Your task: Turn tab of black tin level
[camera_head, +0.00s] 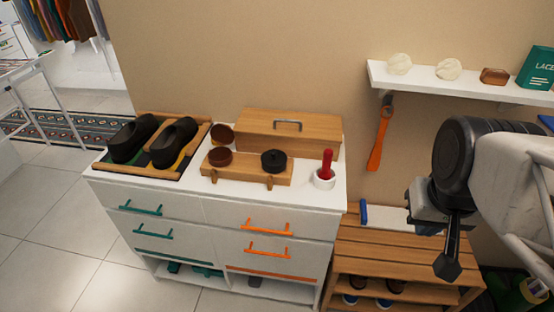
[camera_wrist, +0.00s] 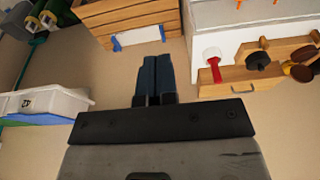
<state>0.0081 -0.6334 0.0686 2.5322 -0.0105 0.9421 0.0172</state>
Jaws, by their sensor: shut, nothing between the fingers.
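The black tin (camera_head: 274,160) sits at the right end of a low wooden holder (camera_head: 247,174) on top of the white drawer cabinet. It also shows in the wrist view (camera_wrist: 258,60). Its tab is too small to make out, so I cannot tell its angle. A brown tin (camera_head: 220,157) sits at the holder's left end. My gripper (camera_head: 447,266) is shut and empty, pointing down above the slatted bench, well to the right of the tin. In the wrist view its fingers (camera_wrist: 155,62) lie together, apart from everything.
A white cup with a red-handled tool (camera_head: 326,168) stands right of the holder. A wooden box (camera_head: 288,134) is behind, and a tray with black shoes (camera_head: 150,172) is left. A wall shelf (camera_head: 440,81) and hanging orange shoehorn (camera_head: 380,140) are near my arm. The slatted bench (camera_head: 390,252) stands below.

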